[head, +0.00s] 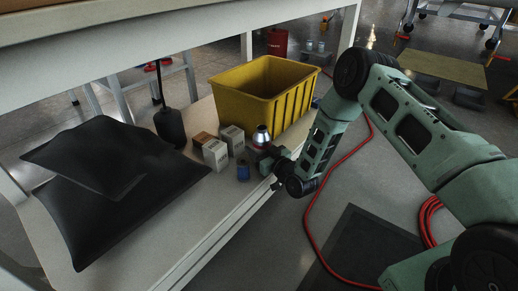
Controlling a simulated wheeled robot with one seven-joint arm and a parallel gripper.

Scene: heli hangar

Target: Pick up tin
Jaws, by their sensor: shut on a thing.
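A small silvery tin (261,136) with a rounded, shiny top is at the shelf's right side, in front of the yellow bin. My gripper (262,150) reaches in from the right and is shut on the tin. The gripper is small and dark in this view, and the fingers cover the tin's lower part. I cannot tell whether the tin touches the shelf.
A blue can (242,170) and several small boxes (215,154) stand left of my gripper. A yellow bin (252,90) is behind. Black cushions (115,180) and a dark bottle (169,125) are further left. The upper shelf (150,45) overhangs the lower one.

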